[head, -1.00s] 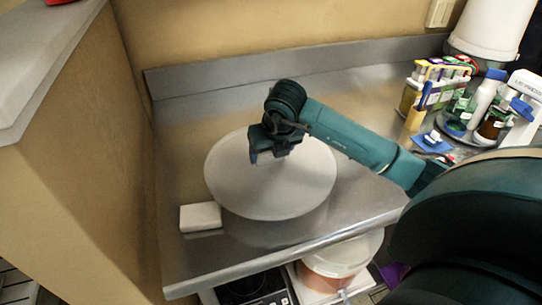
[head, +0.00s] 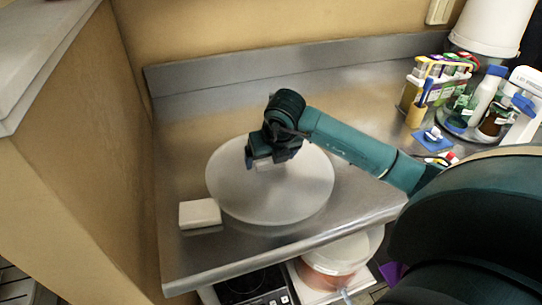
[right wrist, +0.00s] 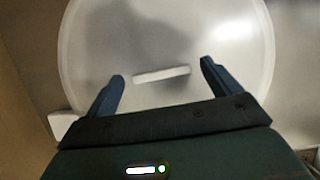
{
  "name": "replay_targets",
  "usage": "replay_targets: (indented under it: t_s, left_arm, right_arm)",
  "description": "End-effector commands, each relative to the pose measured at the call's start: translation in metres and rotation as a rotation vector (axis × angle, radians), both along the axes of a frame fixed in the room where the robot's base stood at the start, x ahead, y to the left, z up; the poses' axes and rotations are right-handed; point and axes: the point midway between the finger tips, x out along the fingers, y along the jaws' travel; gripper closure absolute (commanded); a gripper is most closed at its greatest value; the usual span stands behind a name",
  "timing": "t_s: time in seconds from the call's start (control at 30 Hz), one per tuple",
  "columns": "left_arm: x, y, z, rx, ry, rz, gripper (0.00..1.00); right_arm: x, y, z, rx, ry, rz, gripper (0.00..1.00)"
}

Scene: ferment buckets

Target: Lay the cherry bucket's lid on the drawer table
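The large round pale lid (head: 300,195) lies flat on the steel drawer table (head: 390,90). It fills much of the right wrist view (right wrist: 230,40), with a white bar handle (right wrist: 162,74) across its middle. My right gripper (head: 264,158) is just above the lid. In the right wrist view my right gripper (right wrist: 162,70) is open, its two fingers apart on either side of the handle with gaps. A translucent bucket with reddish contents (head: 336,262) stands lower, below the table's front edge, partly hidden by it. My left gripper is not in view.
A small white block (head: 200,213) is beside the lid's left edge. A round tray with bottles (head: 482,105) and a white bucket (head: 492,25) stand at the right. A tan wall (head: 85,150) closes the left side. The table's back is clear.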

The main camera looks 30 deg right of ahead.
Motion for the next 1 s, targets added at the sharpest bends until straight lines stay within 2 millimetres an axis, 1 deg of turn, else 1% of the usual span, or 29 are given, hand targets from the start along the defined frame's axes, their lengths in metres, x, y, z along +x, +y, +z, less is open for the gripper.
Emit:
replay_targets:
  t_s: [0.23, 0.37, 0.4, 0.43, 0.57, 0.7, 0.8, 0.9, 1.0]
  left_arm:
    - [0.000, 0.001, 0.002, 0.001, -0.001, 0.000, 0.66]
    - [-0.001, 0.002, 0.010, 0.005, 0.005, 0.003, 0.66]
    - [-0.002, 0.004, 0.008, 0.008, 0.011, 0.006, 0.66]
    - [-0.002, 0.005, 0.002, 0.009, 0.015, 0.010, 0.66]
    - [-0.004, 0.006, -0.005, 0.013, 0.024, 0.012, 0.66]
    - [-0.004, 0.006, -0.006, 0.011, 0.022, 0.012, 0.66]
    - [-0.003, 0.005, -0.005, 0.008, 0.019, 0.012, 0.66]
    - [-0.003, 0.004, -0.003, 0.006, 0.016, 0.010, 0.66]
    - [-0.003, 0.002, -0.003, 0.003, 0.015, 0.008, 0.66]
  right_arm:
    - [0.000, 0.000, 0.002, 0.000, 0.000, 0.000, 0.10]
    - [0.000, 0.000, 0.012, 0.000, -0.001, -0.001, 0.10]
    - [0.000, 0.000, 0.017, 0.001, -0.002, -0.001, 0.10]
    - [-0.002, 0.001, 0.019, 0.000, -0.005, 0.000, 0.10]
    - [-0.013, 0.003, 0.046, -0.002, -0.007, 0.002, 0.10]
    - [-0.025, 0.006, 0.076, -0.001, -0.007, 0.001, 0.10]
    - [-0.033, 0.008, 0.094, -0.002, -0.006, 0.001, 0.10]
    - [-0.038, 0.009, 0.108, 0.000, -0.004, -0.001, 0.10]
    - [-0.042, 0.010, 0.116, -0.001, -0.003, 0.000, 0.10]
